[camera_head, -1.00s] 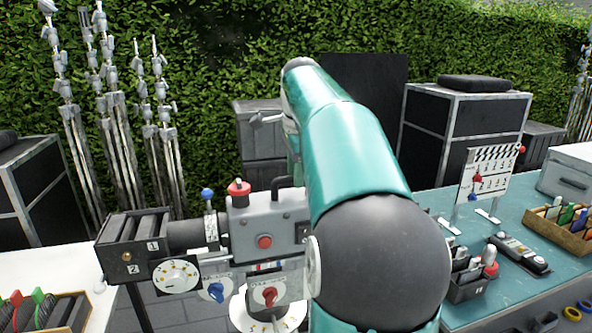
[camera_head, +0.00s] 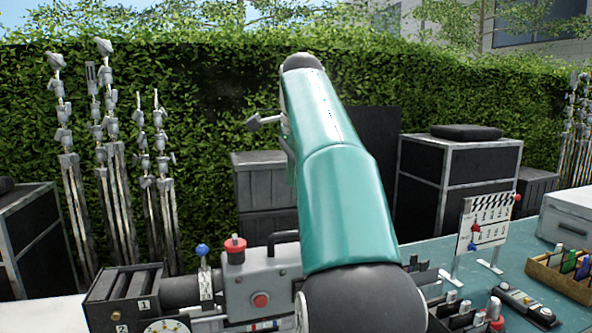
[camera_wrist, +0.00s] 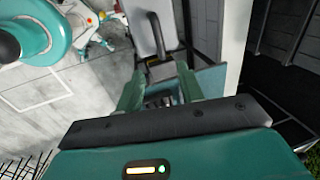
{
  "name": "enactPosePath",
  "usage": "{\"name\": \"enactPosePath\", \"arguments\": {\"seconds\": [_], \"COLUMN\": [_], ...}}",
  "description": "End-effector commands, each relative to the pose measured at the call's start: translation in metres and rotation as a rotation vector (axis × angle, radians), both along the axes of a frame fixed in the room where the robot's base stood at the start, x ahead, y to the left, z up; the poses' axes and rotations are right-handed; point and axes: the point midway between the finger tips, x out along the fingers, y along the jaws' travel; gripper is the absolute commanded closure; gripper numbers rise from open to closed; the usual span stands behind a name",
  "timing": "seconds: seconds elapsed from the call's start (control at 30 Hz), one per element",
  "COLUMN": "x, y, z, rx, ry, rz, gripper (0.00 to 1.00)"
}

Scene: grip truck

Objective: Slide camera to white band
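The film camera (camera_head: 275,285) is a grey box with a black top handle, a red-topped knob and a red front button. It stands at the lower left middle of the head view, with a dark lens and matte box on its left. A strip with coloured marks (camera_head: 262,326) shows under it, cut by the frame edge; I cannot make out the white band clearly. In the wrist view my gripper (camera_wrist: 158,82) has its green fingers apart, with nothing clearly held. A pale body with a dark handle lies beyond the fingers; I cannot tell if it is the camera.
A teal table (camera_head: 515,265) at right carries a clapperboard (camera_head: 484,224), a wooden tray of markers (camera_head: 560,278) and a control box (camera_head: 524,305). Dark cases (camera_head: 455,185), light stands (camera_head: 110,170) and a hedge stand behind. My arm blocks the middle.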

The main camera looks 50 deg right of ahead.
Motion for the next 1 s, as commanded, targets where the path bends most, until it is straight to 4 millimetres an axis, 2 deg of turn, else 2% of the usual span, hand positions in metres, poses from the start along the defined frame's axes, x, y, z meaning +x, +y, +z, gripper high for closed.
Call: {"name": "enactPosePath", "arguments": {"seconds": [0.1, 0.3, 0.87, 1.0], "x": [-0.001, -0.004, -0.004, 0.002], "y": [0.001, 0.002, 0.003, 0.019], "z": [0.013, 0.022, 0.022, 0.020], "rx": [0.000, 0.000, 0.000, -0.019], "ry": [-0.001, 0.000, 0.000, 0.003], "rz": [0.000, -0.001, 0.001, 0.070], "gripper": [0.62, 0.62, 0.62, 0.62]}}
